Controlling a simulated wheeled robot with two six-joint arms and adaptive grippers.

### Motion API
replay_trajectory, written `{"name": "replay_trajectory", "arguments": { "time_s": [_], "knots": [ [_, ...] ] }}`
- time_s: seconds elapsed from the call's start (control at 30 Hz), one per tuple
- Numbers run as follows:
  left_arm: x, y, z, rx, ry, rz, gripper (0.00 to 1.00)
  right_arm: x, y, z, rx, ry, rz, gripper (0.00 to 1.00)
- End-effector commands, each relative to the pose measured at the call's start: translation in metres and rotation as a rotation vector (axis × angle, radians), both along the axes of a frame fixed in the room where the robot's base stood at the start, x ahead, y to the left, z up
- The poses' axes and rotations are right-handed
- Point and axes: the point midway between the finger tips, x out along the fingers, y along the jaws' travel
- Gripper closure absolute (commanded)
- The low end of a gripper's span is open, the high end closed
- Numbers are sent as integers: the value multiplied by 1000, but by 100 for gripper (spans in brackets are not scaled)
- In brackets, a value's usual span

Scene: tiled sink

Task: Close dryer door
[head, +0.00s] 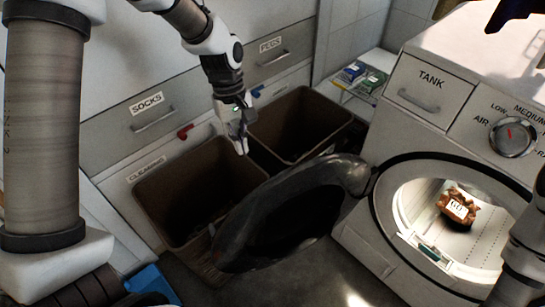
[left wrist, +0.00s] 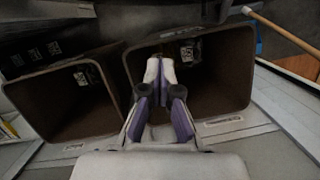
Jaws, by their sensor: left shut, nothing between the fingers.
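The dryer (head: 420,115) stands at the right in the head view. Its round dark door (head: 245,232) is swung wide open to the left, hinged near the drum opening. The lit drum opening (head: 405,205) shows a brown item labelled "GUT" (head: 457,205) inside. My left gripper (head: 242,148) points down above the brown bins, behind the door and apart from it. It is shut and empty; the left wrist view also shows its closed fingers (left wrist: 159,75) over a bin. My right arm shows at the right edge, but its fingers cannot be made out.
Two open brown bins, a left one (head: 158,190) and a right one (head: 325,115), stand behind the door, below drawers marked "SOCKS" (head: 147,103) and "PEGS" (head: 270,43). The "TANK" drawer (head: 425,92) and a dial (head: 513,136) are on the dryer's front.

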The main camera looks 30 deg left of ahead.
Motion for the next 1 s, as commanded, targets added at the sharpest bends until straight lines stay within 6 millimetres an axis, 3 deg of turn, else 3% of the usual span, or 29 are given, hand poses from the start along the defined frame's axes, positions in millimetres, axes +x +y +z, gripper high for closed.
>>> {"name": "replay_trajectory", "arguments": {
  "time_s": [0.17,0.57,0.73,1.0],
  "knots": [
    [-4,-3,-20,-1,5,-1,100,-1,0,-5,0,3,2,0],
    [-18,-19,-104,1,4,-2,100,-1,0,-23,0,2,1,0],
    [-35,-43,-99,1,1,-6,100,-1,0,-26,0,2,1,0],
    [-41,-51,-97,0,0,-2,100,-1,0,-27,0,2,1,0]
  ]
}}
